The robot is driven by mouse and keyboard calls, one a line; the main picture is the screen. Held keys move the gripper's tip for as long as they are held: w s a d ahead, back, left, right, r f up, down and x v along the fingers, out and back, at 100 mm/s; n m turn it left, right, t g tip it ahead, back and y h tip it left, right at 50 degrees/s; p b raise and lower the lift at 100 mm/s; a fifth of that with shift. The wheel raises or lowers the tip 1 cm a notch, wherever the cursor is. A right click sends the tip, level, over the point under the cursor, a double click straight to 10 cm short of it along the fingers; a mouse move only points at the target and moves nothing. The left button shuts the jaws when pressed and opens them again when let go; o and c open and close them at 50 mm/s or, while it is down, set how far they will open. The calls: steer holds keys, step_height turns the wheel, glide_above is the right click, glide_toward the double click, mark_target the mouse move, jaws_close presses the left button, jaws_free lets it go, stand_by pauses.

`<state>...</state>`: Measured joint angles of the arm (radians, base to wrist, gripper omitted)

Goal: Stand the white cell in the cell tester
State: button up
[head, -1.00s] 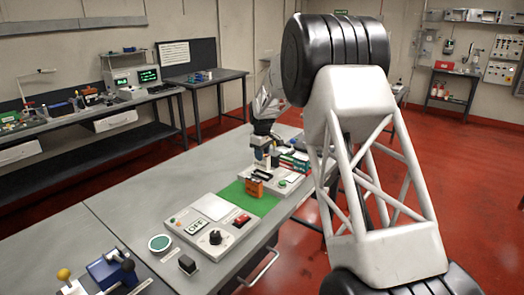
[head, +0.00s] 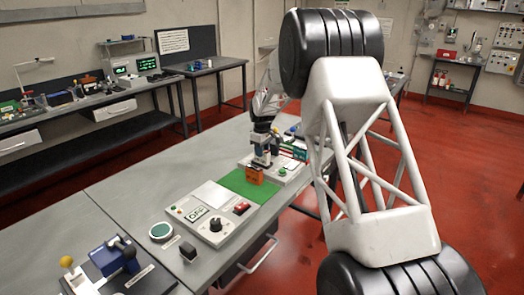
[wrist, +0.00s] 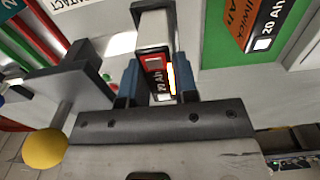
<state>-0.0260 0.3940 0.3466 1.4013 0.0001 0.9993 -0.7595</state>
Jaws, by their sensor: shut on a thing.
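My gripper (head: 263,157) is shut on the white cell, over the pale unit beyond the green mat in the head view. The pale unit (head: 288,176), apparently the cell tester, is partly hidden by my gripper and arm. I cannot tell whether the cell's lower end touches it.
A control panel (head: 222,232) with an OFF display is nearer. A blue clamp (head: 112,256) is at the front left. A yellow knob (wrist: 45,150) is near my gripper.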

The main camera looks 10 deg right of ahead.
steer(key=shift+f, duration=0.2)
stand_by(0.7)
steer(key=o, duration=1)
steer(key=shift+r, duration=0.1)
steer(key=shift+r, duration=3.8)
